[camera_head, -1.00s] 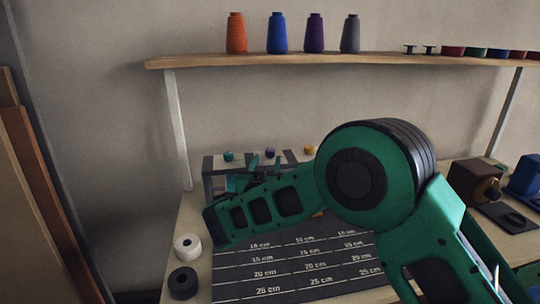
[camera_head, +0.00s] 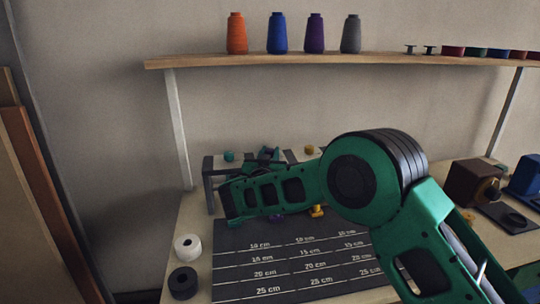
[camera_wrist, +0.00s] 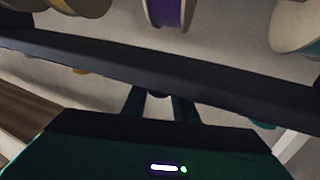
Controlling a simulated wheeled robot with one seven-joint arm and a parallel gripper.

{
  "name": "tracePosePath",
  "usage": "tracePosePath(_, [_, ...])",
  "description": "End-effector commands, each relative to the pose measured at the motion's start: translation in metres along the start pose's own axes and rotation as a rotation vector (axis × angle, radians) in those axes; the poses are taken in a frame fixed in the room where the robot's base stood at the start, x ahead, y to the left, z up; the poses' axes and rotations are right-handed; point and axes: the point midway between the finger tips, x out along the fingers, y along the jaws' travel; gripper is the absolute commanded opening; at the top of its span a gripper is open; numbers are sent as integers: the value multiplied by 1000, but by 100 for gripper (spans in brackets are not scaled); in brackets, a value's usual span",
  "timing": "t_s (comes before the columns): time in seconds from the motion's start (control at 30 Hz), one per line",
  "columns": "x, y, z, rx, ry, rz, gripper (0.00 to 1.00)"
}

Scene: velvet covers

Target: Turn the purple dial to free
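The purple dial's upper knob is not clearly visible in the head view; dark finger shapes of my gripper (camera_head: 269,154) cover the middle of the rack's top. A purple piece (camera_head: 276,217) shows lower down, just under my forearm. In the wrist view, my gripper (camera_wrist: 159,97) has its two fingers apart, pointing at a dark bar (camera_wrist: 200,78), with something small and dark between them. Whether they touch it is unclear. A purple spool (camera_wrist: 168,12) shows beyond the bar.
The dark rack (camera_head: 209,172) carries a teal knob (camera_head: 229,156) at left and a yellow knob (camera_head: 309,150) at right. A yellow piece (camera_head: 317,211) sits lower. A marked mat (camera_head: 235,237) lies in front. White (camera_head: 187,247) and black (camera_head: 183,283) rolls lie left.

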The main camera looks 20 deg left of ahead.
Motion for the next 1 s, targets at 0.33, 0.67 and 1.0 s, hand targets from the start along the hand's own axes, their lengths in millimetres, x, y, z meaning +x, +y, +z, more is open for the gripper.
tracePosePath(0.33, [2,2,-1,-1,1,-76,4])
tracePosePath(0.67, [2,1,-1,2,0,-254,4])
tracePosePath(1.0, [2,1,0,0,0,-392,4])
